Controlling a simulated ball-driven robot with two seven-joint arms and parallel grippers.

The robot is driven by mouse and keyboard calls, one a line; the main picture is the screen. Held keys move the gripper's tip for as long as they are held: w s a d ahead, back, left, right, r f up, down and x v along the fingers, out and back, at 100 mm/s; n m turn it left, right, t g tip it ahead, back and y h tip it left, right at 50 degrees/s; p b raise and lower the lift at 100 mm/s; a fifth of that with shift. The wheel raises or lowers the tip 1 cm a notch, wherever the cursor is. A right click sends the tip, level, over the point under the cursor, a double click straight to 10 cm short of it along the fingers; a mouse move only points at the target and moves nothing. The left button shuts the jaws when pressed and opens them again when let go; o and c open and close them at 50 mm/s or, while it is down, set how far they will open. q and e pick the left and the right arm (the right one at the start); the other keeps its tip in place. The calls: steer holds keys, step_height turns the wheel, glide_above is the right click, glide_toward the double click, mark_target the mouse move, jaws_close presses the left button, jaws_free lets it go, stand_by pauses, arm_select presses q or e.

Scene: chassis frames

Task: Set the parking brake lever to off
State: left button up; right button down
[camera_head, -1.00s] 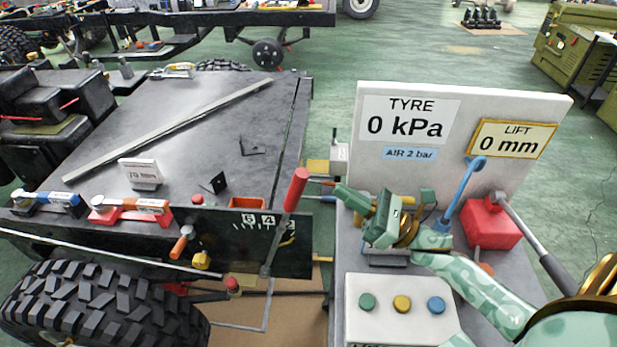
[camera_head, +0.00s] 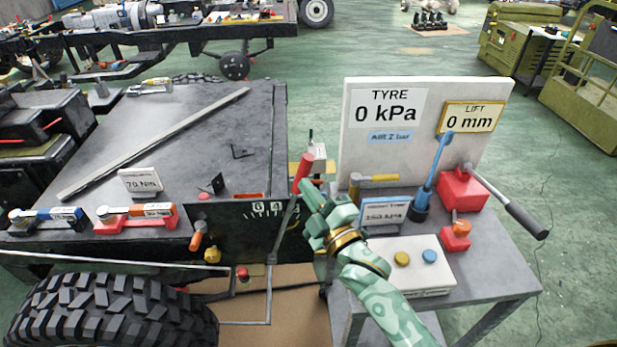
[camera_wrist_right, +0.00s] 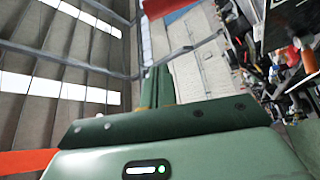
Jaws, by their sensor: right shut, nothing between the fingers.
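The brake lever has a red grip (camera_head: 304,172) and a grey shaft (camera_head: 285,228). It leans to the upper right beside a dark plate (camera_head: 228,225) with white marks and numbers on the chassis side. My right gripper (camera_head: 309,192) is beside the lever, just right of and below the red grip. Its fingers are shut with nothing between them; whether they touch the lever I cannot tell. In the right wrist view the shut green fingers (camera_wrist_right: 155,90) point up the picture, and a red patch shows beyond them. My left gripper is not in view.
A grey cart (camera_head: 500,270) on the right carries a white display board (camera_head: 425,155), a button box (camera_head: 435,277), a blue-handled tool (camera_head: 432,180) and a red jack (camera_head: 462,192). A large tyre (camera_head: 110,310) stands front left. Torque wrenches lie on the chassis top.

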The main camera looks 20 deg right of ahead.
mark_target(303, 163)
steer(key=w, duration=0.2)
steer(key=w+d+b, duration=0.1)
steer(key=w, duration=0.5)
steer(key=shift+w+d+r, duration=0.2)
steer(key=shift+w+d, duration=0.05)
steer(key=d, duration=0.2)
steer(key=s+d+f+m+b, duration=0.1)
steer(key=shift+d+f+t, duration=0.1)
steer(key=shift+d+t, duration=0.15)
steer(key=shift+t, duration=0.05)
steer(key=shift+d, duration=0.1)
